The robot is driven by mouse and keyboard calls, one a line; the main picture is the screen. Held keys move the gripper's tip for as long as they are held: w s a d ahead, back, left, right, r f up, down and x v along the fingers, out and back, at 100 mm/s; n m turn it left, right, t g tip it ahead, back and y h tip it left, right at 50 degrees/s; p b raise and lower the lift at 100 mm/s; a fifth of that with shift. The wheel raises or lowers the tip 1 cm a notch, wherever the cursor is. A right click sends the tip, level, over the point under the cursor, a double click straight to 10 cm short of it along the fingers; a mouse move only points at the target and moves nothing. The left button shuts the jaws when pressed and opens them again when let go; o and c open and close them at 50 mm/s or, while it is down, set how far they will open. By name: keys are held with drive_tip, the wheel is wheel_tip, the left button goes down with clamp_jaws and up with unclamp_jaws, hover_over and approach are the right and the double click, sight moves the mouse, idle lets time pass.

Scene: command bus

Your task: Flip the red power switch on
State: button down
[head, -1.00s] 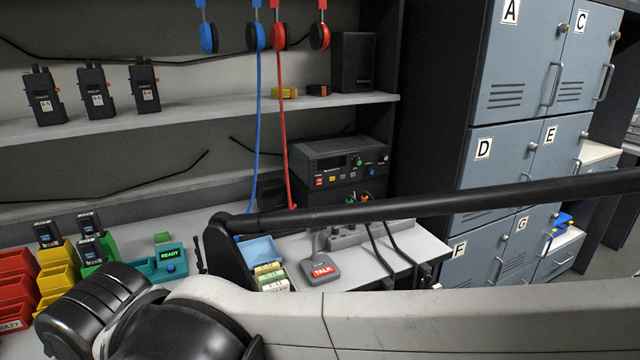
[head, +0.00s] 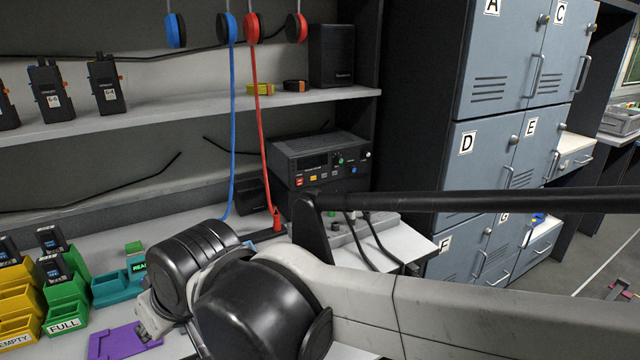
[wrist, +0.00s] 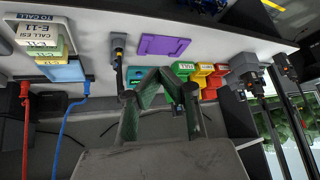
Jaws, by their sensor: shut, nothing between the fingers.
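A small red control (head: 299,182) shows at the lower left of the black radio unit's (head: 318,160) front in the head view. It is too small to tell whether it is the power switch or which way it is set. My gripper (wrist: 163,80) is shut and empty in the wrist view, over the desk side with the coloured bins. It is apart from the radio unit.
A purple pad (head: 122,342), green bins (head: 66,312) and yellow bins (head: 18,300) lie at the front left. A red cable (head: 262,140) and a blue cable (head: 232,120) hang beside the radio unit. Lockers (head: 490,140) stand at right.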

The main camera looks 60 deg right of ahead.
sight(300, 181)
drive_tip(key=w+d+r+m+t+b, duration=0.3)
drive_tip(key=w+d+m, duration=0.5)
drive_tip(key=w+d, duration=1.05)
drive_tip(key=s+d+f+m+t+h+p, duration=0.1)
drive_tip(key=s+d+m, duration=0.4)
drive_tip(key=d, duration=0.5)
drive_tip(key=s+d+f+m+t+h+p, duration=0.1)
drive_tip(key=s+d+m+h, duration=0.3)
drive_tip(key=s+d, duration=0.4)
drive_tip(key=s+d+f+m+t+h+p, duration=0.1)
drive_tip(key=s+d+m, duration=0.5)
drive_tip(key=d, duration=0.6)
drive_tip(key=shift+s+d+f+h, duration=0.3)
drive_tip(key=shift+s+f+h, duration=0.15)
drive_tip(key=shift+f+h, duration=0.5)
drive_tip(key=shift+r, duration=0.15)
drive_tip(key=x, duration=0.4)
drive_tip(key=r+b+x, duration=0.1)
drive_tip(key=x, duration=0.7)
drive_tip(key=shift+w+d+r, duration=0.1)
drive_tip(key=shift+w+d, duration=0.05)
drive_tip(key=shift+w, duration=0.2)
drive_tip(key=shift+w+d+r, duration=0.15)
drive_tip(key=shift+w+d, duration=0.3)
drive_tip(key=shift+w, duration=0.2)
